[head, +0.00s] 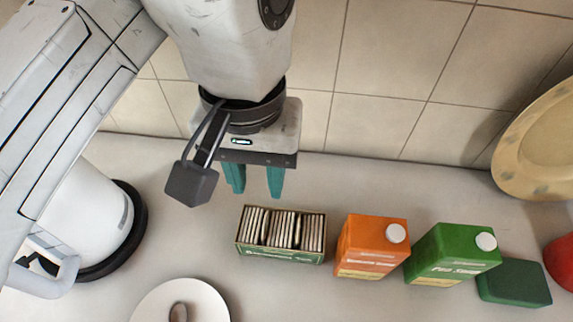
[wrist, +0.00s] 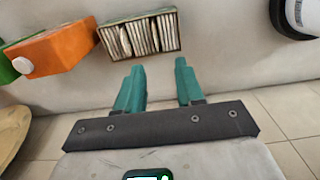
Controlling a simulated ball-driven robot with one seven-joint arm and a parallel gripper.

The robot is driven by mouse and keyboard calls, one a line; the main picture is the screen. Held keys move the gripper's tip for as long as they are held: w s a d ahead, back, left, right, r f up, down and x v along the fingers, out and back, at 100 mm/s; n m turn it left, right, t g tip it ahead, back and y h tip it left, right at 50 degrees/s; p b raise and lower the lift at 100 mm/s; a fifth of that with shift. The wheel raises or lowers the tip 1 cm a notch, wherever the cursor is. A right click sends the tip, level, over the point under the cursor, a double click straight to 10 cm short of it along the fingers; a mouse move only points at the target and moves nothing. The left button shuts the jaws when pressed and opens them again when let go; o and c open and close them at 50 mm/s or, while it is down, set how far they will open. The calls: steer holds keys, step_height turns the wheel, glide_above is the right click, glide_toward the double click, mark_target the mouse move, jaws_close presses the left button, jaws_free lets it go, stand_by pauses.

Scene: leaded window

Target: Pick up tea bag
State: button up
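The tea bags (head: 283,229) stand upright in rows inside an open green box (head: 280,256) on the counter. They also show in the wrist view (wrist: 140,37), in the box at the top middle. My gripper (head: 254,192) has two teal fingers that stand apart with nothing between them. In the head view it is above and behind the box, not touching it. In the wrist view my gripper (wrist: 158,75) is open, with the box beyond its fingertips.
An orange carton (head: 370,245) stands right of the box, then a green carton (head: 450,253) and a dark green block (head: 513,283). A white plate (head: 182,300) is at the front left. The tiled wall (head: 385,80) is behind.

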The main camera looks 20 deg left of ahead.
mark_target(265, 217)
steer(key=shift+s+d+f, duration=0.1)
steer(key=shift+f, duration=1.15)
steer(key=shift+s+d+f, duration=0.1)
steer(key=shift+d+f, duration=0.05)
steer(key=shift+f, duration=1.15)
steer(key=shift+s+d+f, duration=0.1)
steer(key=shift+f, duration=1.15)
jaws_close()
